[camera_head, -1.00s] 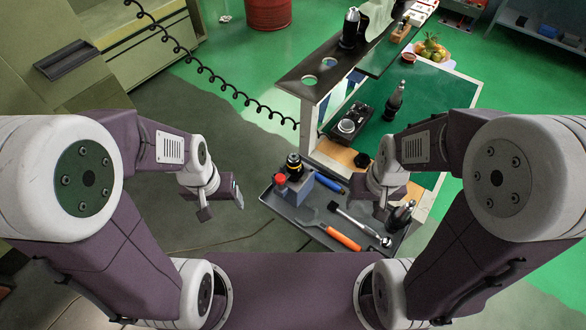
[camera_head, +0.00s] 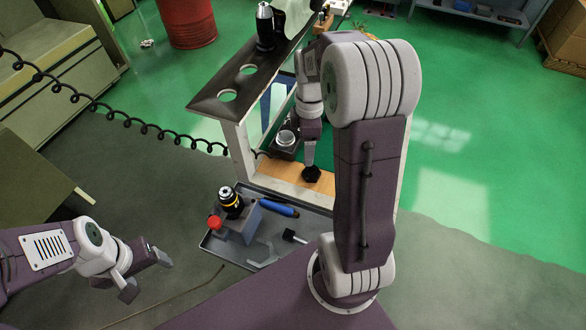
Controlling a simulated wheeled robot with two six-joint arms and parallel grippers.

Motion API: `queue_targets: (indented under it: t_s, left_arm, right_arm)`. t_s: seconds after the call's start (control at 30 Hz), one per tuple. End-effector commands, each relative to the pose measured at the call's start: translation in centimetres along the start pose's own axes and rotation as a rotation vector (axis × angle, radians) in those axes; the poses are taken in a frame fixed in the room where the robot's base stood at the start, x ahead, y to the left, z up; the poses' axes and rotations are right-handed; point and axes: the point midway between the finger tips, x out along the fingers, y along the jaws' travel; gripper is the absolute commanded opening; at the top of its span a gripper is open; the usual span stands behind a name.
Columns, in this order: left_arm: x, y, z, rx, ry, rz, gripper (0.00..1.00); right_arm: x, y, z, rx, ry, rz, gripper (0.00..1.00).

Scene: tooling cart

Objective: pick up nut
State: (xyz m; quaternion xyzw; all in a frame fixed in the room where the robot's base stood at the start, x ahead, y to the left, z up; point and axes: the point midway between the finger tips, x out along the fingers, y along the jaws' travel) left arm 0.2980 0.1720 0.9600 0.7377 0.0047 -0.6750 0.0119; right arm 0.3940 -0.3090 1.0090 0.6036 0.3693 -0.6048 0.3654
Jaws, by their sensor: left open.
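A dark, roughly six-sided piece, which looks like the nut (camera_head: 311,174), lies on the light wooden strip (camera_head: 268,176) of the cart's lower level. My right gripper (camera_head: 310,158) points down just above it, seen edge-on. Its fingertips overlap the nut's far edge in the picture. I cannot tell whether they touch it or how far apart they are. My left gripper (camera_head: 146,274) is open and empty at the lower left, over the floor and clear of the cart.
A grey tray (camera_head: 212,246) holds a black-and-yellow tool (camera_head: 231,203), a blue-handled tool (camera_head: 278,208) and a wrench (camera_head: 263,254). The cart's dark upper shelf (camera_head: 222,80) stands to the left of my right gripper. My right arm hides part of the cart.

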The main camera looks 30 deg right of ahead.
Motion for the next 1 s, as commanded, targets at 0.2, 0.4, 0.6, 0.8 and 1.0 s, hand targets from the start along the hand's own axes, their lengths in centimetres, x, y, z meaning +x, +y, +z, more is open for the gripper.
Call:
queue_targets:
  t_s: [0.2, 0.4, 0.6, 0.8, 1.0]
  left_arm:
    - [0.6, 0.0, 0.1, 0.0, 0.001, 0.0, 0.72]
    - [0.8, 0.0, 0.1, 0.0, 0.001, 0.0, 0.72]
    - [0.9, 0.0, 0.1, 0.0, 0.001, 0.0, 0.72]
    - [1.0, 0.0, 0.1, 0.0, 0.001, 0.0, 0.72]
    - [1.1, 0.0, 0.1, 0.0, 0.001, 0.0, 0.72]
  right_arm:
    - [1.2, -0.1, 1.3, 0.039, -0.001, -0.012, 0.73]
    - [4.2, -0.2, 1.2, 0.038, -0.002, -0.015, 0.73]
    - [5.1, -0.1, 1.2, 0.038, -0.001, -0.012, 0.73]
    - [8.6, 0.0, 1.6, 0.038, -0.002, -0.016, 0.73]
    - [10.1, 0.1, 1.6, 0.038, -0.001, -0.011, 0.73]
